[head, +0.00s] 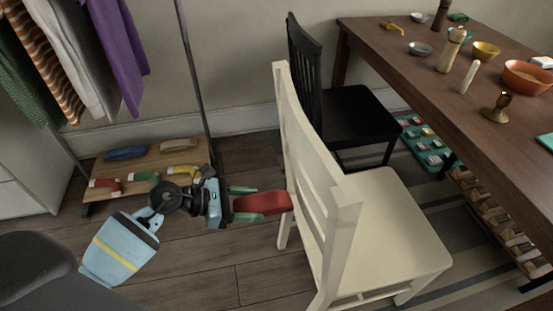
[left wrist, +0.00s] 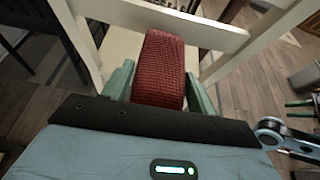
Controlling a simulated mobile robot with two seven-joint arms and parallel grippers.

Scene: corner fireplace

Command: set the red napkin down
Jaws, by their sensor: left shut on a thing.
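The red napkin (head: 262,203) is a folded, woven cloth held in my left gripper (head: 240,204). It sticks out from between the green fingers toward the back of the cream chair (head: 401,221). In the left wrist view the napkin (left wrist: 159,68) stands between both fingers of the left gripper (left wrist: 160,88), which are shut on it. Its far end is close to the chair back's slats; whether it touches them I cannot tell.
A black chair (head: 357,114) stands behind the cream one. The wooden table (head: 394,64) at right holds bowls, a pepper mill and a brass candlestick. A low shoe rack (head: 113,170) and hanging clothes (head: 68,62) are at left. Bare floor (head: 262,271) lies in front.

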